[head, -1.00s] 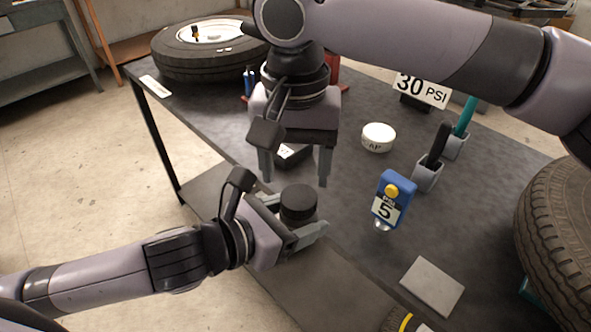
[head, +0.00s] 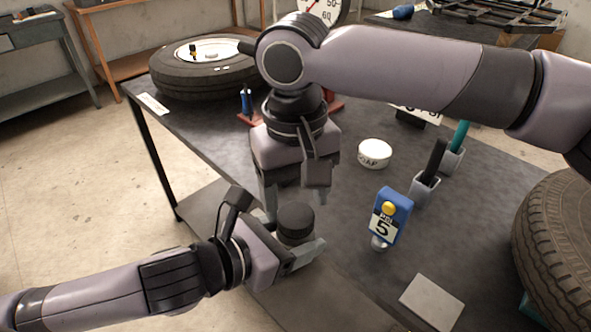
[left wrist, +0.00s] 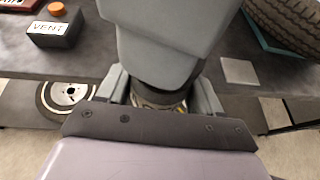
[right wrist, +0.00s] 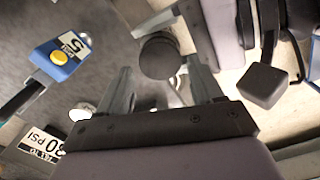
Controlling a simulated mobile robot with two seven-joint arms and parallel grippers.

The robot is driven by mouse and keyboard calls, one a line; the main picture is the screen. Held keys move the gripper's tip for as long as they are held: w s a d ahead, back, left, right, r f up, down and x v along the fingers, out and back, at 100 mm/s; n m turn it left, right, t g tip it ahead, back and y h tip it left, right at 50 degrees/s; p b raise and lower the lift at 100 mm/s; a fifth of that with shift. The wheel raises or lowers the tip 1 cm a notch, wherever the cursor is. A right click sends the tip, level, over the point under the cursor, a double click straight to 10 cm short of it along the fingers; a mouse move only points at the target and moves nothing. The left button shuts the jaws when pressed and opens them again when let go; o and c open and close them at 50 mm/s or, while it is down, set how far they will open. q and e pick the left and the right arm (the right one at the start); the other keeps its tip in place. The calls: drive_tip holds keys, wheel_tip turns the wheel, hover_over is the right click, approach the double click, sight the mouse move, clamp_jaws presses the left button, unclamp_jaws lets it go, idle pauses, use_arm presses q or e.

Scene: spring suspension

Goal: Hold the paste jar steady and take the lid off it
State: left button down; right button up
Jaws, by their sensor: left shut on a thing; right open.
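The paste jar stands upright in my left gripper (head: 295,240), which is shut on it. Its round black lid (head: 296,218) is on top, and the jar body is mostly hidden by the fingers. In the left wrist view, a strip of the jar (left wrist: 158,98) shows between the fingers, below a large grey part of my right gripper. My right gripper (head: 294,202) points down just above the lid, open and empty. In the right wrist view, the dark lid (right wrist: 160,57) lies beyond and between the open fingertips (right wrist: 160,82); I cannot tell whether they touch it.
On the table (head: 345,200) are a round white tin (head: 374,153), a blue PSI gauge (head: 389,218), grey holders (head: 424,189), a flat grey plate (head: 431,302) and tyres (head: 205,68). A VENT block (left wrist: 55,30) shows in the left wrist view.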

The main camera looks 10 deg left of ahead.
drive_tip(key=shift+f, duration=1.35)
drive_tip(key=c, duration=0.9)
drive_tip(key=n, duration=0.3)
drive_tip(key=shift+n, duration=0.3)
drive_tip(key=n, duration=0.5)
drive_tip(key=shift+r, duration=0.25)
drive_tip(key=shift+r, duration=0.9)
drive_tip(key=shift+r, duration=0.1)
